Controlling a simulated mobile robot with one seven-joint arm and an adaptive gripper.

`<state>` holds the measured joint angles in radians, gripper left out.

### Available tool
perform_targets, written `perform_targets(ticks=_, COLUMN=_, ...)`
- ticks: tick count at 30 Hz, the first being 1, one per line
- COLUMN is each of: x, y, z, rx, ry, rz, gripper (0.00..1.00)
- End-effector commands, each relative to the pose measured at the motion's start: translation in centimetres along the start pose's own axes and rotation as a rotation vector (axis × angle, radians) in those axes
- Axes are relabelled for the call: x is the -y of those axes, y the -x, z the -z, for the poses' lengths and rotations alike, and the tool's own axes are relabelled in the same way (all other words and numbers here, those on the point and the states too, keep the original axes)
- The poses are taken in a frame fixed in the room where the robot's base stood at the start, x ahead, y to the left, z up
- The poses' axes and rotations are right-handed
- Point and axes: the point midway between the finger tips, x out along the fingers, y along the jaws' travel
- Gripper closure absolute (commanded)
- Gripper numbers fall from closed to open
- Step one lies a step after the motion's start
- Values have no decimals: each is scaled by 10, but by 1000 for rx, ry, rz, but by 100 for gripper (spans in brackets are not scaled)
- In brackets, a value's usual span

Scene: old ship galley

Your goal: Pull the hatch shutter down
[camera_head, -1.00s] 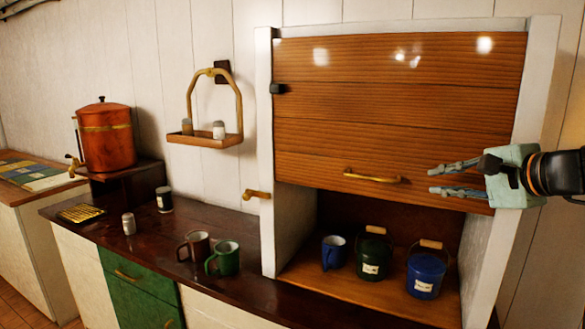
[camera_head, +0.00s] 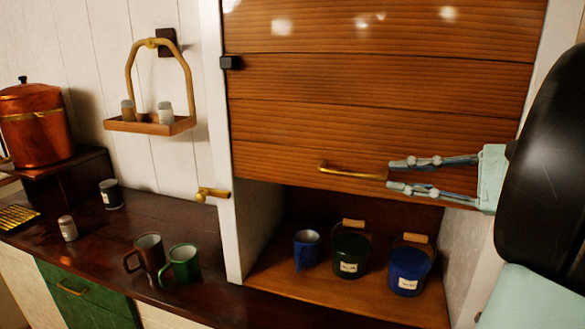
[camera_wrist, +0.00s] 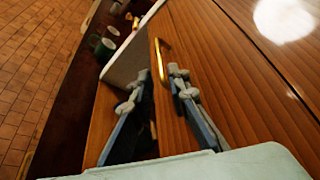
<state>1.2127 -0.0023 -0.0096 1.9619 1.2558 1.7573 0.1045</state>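The wooden hatch shutter (camera_head: 300,125) is partly down in its white frame, with an open gap below its bottom edge. Its brass handle (camera_head: 340,171) runs level near that edge. My gripper (camera_head: 389,176) comes from the right, its two fingers apart, with the tips at the handle's right end. In the wrist view the handle (camera_wrist: 161,58) shows beyond and between the spread fingers (camera_wrist: 155,88). I cannot tell whether a finger touches it.
Below the shutter, in the opening, stand a blue mug (camera_head: 306,250), a dark green pail (camera_head: 350,254) and a blue pail (camera_head: 408,272). A black stop (camera_head: 231,63) and a brass latch (camera_head: 212,194) sit on the left frame post. Brown (camera_head: 148,254) and green mugs (camera_head: 181,265) stand on the counter.

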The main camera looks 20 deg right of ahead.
Motion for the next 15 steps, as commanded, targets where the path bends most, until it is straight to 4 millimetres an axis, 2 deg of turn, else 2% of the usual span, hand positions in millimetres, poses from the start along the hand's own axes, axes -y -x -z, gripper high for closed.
perform_targets(ticks=9, x=0, y=-60, z=-1, rx=2, ry=1, rz=-2, gripper=84)
perform_targets(ticks=15, x=0, y=-88, z=0, rx=0, ry=2, rz=-2, gripper=84)
